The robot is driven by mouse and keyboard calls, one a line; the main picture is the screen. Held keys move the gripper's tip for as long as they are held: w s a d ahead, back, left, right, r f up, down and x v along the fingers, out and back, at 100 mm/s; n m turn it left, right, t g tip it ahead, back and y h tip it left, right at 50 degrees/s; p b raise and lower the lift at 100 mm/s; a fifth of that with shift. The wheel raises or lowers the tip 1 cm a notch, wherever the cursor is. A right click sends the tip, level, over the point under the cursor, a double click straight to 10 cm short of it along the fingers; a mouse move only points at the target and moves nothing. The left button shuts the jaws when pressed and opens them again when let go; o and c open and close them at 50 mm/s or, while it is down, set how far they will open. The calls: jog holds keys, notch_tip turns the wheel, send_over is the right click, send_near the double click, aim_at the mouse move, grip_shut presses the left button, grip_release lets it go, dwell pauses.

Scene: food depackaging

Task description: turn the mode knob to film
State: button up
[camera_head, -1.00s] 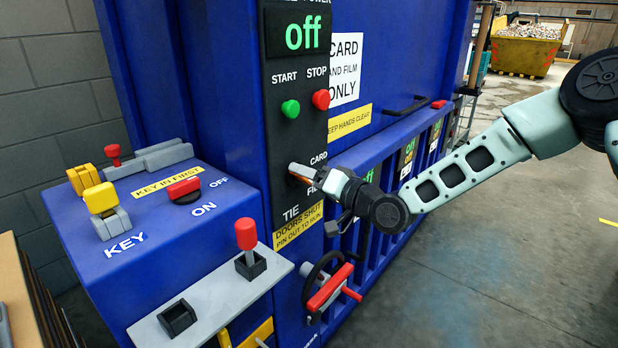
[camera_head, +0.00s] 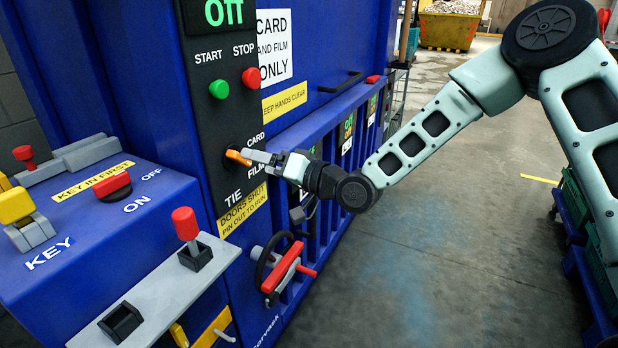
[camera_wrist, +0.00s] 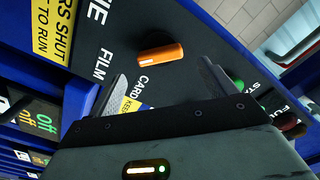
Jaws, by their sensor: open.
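The mode knob (camera_head: 238,157) is orange and sits on the black control panel of the blue machine, between the labels CARD, FILM and TIE. It also shows in the wrist view (camera_wrist: 160,53), its bar lying nearly level in the picture, above the CARD label (camera_wrist: 147,83) and right of FILM (camera_wrist: 103,66). I cannot tell which label it points at. My gripper (camera_head: 262,158) is at the right of the knob in the head view. In the wrist view its two fingers (camera_wrist: 163,82) are apart and empty, with the knob beyond and between their tips.
Green START (camera_head: 219,90) and red STOP (camera_head: 251,77) buttons are above the knob, under a green "off" display (camera_head: 224,12). A red-handled wheel (camera_head: 283,270) is below. A red-topped lever (camera_head: 186,224) stands at lower left. Open floor (camera_head: 440,250) lies right.

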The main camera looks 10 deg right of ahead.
jog(key=b+v, duration=0.1)
jog(key=v, duration=1.1)
jog(key=shift+s+d, duration=0.15)
jog(key=shift+s, duration=0.05)
jog(key=s+a+f+n+g+h, duration=0.3)
jog(key=s+f+n+g+h, duration=0.1)
jog(key=s+f+g+h, duration=0.35)
jog(key=s+d+r+n+g+h, duration=0.1)
jog(key=s+d+r+h, duration=0.1)
jog(key=s, duration=0.8)
jog(key=s+d+r+n+g+h+p, duration=0.1)
jog(key=s+d+r+g+h, duration=0.1)
jog(key=s, duration=0.9)
notch_tip(320, 180, up, 2)
jog(key=shift+d+r+h+p, duration=0.15)
jog(key=shift+d+h+p, duration=0.15)
jog(key=shift+d+h, duration=0.6)
jog(key=shift+s+a+g, duration=0.1)
jog(key=shift+a+g, duration=0.1)
jog(key=shift+g, duration=0.05)
